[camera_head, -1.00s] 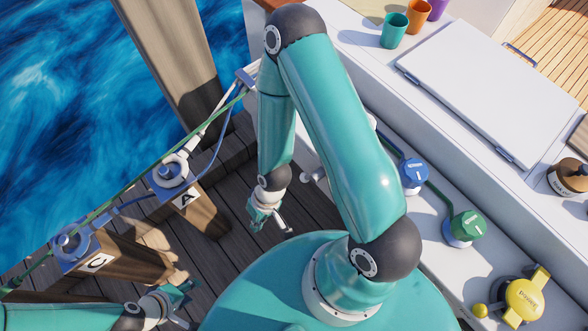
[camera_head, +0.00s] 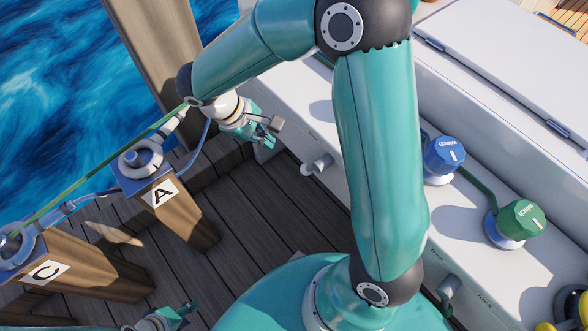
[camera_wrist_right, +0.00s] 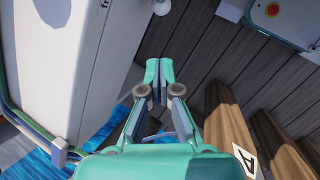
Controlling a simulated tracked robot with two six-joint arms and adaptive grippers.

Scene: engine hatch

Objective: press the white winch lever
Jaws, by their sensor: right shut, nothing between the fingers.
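A small white lever (camera_head: 317,165) with a round end sticks out from the side of the white bench in the head view. A white round end, likely the same lever, shows at the top of the right wrist view (camera_wrist_right: 161,7). My right gripper (camera_head: 274,128) is up and left of the lever in the head view, apart from it. Its fingertips (camera_wrist_right: 159,70) are together and empty, over the deck. My left gripper (camera_head: 190,310) is at the bottom edge, small and partly cut off; its opening is unclear.
A blue winch (camera_head: 444,155) and a green winch (camera_head: 520,219) stand on the bench (camera_head: 402,220), right of my right arm. Another lever (camera_head: 449,288) is lower on its side. Wooden posts marked A (camera_head: 175,205) and C (camera_head: 75,275) carry ropes. Dark deck (camera_head: 235,205) lies between.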

